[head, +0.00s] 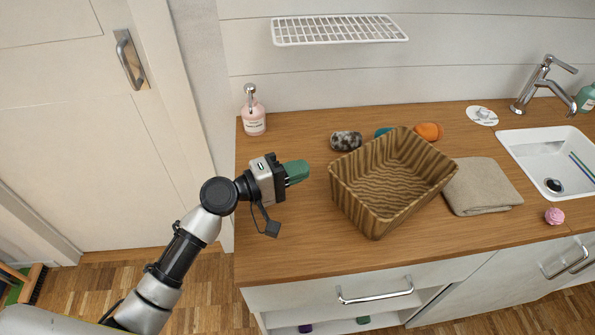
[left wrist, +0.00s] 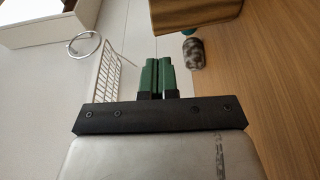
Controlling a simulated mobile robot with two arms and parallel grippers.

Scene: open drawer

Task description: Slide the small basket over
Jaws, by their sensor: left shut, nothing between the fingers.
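The small basket (head: 375,212) is a brown, wavy-textured open box on the wooden counter in the head view. It looks empty, and its right side borders a folded beige cloth. A brown corner of the basket (left wrist: 195,12) shows at the top of the left wrist view. My left gripper (head: 305,172) has green fingers and is just left of the basket, with a small gap between them. In the left wrist view its fingers (left wrist: 158,62) are close together, with nothing held. My right gripper is in neither view.
Behind the basket lie a speckled stone-like object (head: 346,140), a teal one (head: 383,132) and an orange one (head: 429,131). The folded cloth (head: 482,187) and sink (head: 540,150) are to the right. A pink soap bottle (head: 253,115) stands back left. The counter's front left is clear.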

